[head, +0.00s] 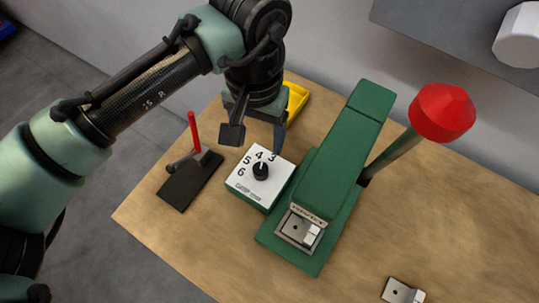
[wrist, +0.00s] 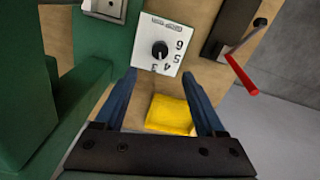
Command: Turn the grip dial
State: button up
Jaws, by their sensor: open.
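The grip dial is a black round knob (head: 261,171) on a white plate (head: 245,182) with numbers 3, 4, 5 and 6 visible. A white pointer mark on the knob points toward about the 4. The plate tops a green box. In the wrist view the knob (wrist: 160,50) is ahead, between and beyond the fingertips. My gripper (head: 256,138) is open and empty, just behind the dial plate, with one finger on each side. It is apart from the knob. It also shows in the wrist view (wrist: 160,85).
A green press (head: 342,150) with a red-knobbed lever (head: 442,112) stands right of the dial. A dark plate (head: 190,182) with a red-handled lever (head: 194,132) lies left. A yellow tray (head: 297,103) is behind my gripper. A small metal piece (head: 402,291) lies front right.

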aim_at(261, 169)
notch_tip(261, 169, down, 12)
jog(key=shift+r+p, duration=0.1)
jog(key=shift+p, duration=0.3)
grip_shut()
